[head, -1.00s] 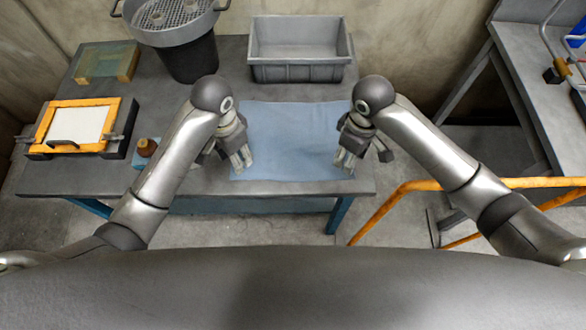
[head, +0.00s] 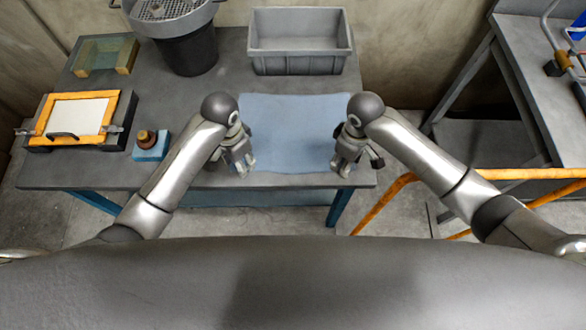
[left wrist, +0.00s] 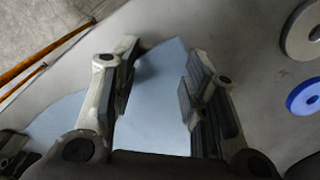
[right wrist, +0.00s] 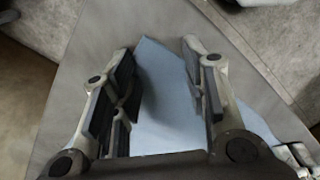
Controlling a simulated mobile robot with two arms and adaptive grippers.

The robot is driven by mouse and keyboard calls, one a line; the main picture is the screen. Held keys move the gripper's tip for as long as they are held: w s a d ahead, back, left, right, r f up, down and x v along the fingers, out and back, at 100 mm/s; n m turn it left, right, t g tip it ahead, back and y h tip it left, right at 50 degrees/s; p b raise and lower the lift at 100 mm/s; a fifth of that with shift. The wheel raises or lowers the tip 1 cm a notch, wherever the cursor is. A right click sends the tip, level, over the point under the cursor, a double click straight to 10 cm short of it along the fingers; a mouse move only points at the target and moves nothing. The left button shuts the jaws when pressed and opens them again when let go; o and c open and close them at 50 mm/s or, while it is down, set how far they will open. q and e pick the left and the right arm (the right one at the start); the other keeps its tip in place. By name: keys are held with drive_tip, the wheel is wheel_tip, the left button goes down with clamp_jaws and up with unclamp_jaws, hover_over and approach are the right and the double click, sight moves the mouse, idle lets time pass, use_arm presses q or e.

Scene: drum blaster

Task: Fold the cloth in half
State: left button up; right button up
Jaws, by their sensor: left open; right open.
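The blue cloth (head: 292,125) lies flat and spread out on the grey table, near its front edge. My left gripper (head: 246,172) is open over the cloth's front left corner. In the left wrist view, a cloth corner (left wrist: 158,105) shows between the open fingers (left wrist: 160,58). My right gripper (head: 338,168) is open over the front right corner. In the right wrist view, a cloth corner (right wrist: 160,100) shows between its open fingers (right wrist: 158,55). Both grippers are empty. Whether the fingertips touch the cloth cannot be told.
A grey bin (head: 300,60) stands behind the cloth. An orange-framed screen (head: 78,117), a small blue block with a brown knob (head: 150,150) and a dark bucket (head: 188,52) are to the left. An orange rail (head: 385,200) stands right of the table (head: 80,175).

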use_arm(q)
drive_tip(key=shift+c, duration=0.3)
use_arm(e)
drive_tip(key=shift+s, duration=0.1)
drive_tip(key=shift+c, duration=0.3)
use_arm(q)
drive_tip(key=shift+s+f, duration=0.1)
drive_tip(key=shift+f, duration=0.05)
clamp_jaws()
use_arm(e)
drive_tip(key=shift+d+f, duration=0.1)
drive_tip(key=shift+f, duration=0.05)
clamp_jaws()
use_arm(q)
drive_tip(key=shift+a, duration=0.1)
